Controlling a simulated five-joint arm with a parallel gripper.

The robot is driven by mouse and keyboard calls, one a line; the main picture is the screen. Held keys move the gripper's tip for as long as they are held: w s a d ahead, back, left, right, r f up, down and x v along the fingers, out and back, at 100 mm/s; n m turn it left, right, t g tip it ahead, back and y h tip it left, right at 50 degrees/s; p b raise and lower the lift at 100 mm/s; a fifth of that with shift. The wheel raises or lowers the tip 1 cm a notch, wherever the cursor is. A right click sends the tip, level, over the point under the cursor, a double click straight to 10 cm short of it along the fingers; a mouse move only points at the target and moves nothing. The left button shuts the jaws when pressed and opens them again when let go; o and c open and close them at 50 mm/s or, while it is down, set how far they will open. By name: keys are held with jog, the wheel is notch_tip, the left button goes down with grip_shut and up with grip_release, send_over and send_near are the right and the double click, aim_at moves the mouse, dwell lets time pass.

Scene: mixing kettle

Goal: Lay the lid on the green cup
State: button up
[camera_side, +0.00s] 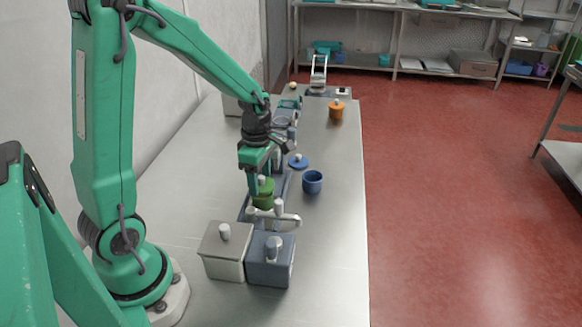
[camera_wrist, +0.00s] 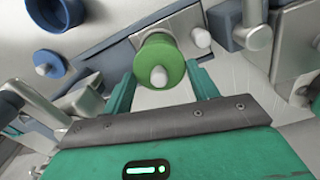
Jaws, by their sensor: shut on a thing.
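The green lid (camera_wrist: 172,60) with a pale knob shows between the two fingers of my gripper (camera_wrist: 163,72) in the wrist view. My gripper is shut on the lid by its sides. In the side view the lid (camera_side: 265,184) is directly over the green cup (camera_side: 263,202), roughly level. The two look like one green body, and I cannot tell whether the lid rests on the rim or is held just above it. My gripper (camera_side: 258,180) points down and partly hides them.
A blue cup (camera_side: 312,182) stands open, with a blue lid (camera_side: 299,162) beside it. An orange cup (camera_side: 336,112) is farther back. A white box (camera_side: 222,262) and a grey-blue box (camera_side: 270,265) stand in front.

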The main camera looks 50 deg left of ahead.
jog(key=shift+f, duration=0.3)
jog(key=shift+f, duration=0.55)
dwell(2.0)
jog(key=o, duration=1)
jog(key=shift+c, duration=0.2)
jog(key=shift+r, duration=3.5)
jog(key=shift+r, duration=0.1)
